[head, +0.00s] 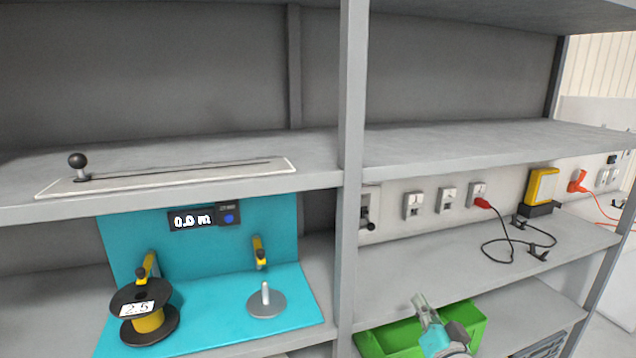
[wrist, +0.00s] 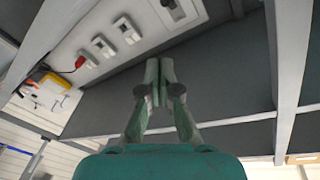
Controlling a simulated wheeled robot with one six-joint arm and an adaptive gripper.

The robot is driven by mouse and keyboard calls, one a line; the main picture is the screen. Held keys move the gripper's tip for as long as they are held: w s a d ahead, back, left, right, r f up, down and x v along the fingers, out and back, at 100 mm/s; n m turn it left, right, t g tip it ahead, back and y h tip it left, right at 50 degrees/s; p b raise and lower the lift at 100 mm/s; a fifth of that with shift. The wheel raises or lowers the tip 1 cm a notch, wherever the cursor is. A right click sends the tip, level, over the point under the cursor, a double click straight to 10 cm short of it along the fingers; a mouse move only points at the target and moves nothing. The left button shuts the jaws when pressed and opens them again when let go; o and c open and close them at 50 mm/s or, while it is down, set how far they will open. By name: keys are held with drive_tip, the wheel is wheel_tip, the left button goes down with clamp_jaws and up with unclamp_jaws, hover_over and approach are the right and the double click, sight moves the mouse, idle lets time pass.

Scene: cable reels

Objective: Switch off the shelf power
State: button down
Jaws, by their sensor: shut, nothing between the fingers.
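A grey wall switch plate (head: 368,200) with a black-knobbed lever (head: 370,225) is on the back panel just right of the shelf post. The knob sits at the lower end of the plate. In the wrist view the plate (wrist: 180,12) is partly in view at the top, cut by the edge. My gripper (head: 419,300) is in front of the shelf in the head view, below and right of the lever and apart from it. In the wrist view its fingers (wrist: 159,70) are together with nothing between them.
Several sockets (head: 447,199) run right of the switch; a red plug (head: 483,203) with a black cable is in one. A yellow device (head: 541,186) stands farther right. The shelf post (head: 350,150) is left of the switch. A green crate (head: 398,337) is below my gripper.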

drive_tip(key=s+a+f+n+g+h, duration=0.1)
drive_tip(key=s+f, duration=0.8)
drive_tip(key=s, duration=0.2)
drive_tip(key=s+a+f+g+h, duration=0.1)
drive_tip(key=s+f, duration=0.9)
drive_tip(key=s, duration=0.2)
drive_tip(key=s+a+r+n+g, duration=0.1)
drive_tip(key=s+n, duration=0.3)
drive_tip(key=s, duration=2.4)
drive_tip(key=shift+s+r+g, duration=0.3)
drive_tip(key=shift+r, duration=0.15)
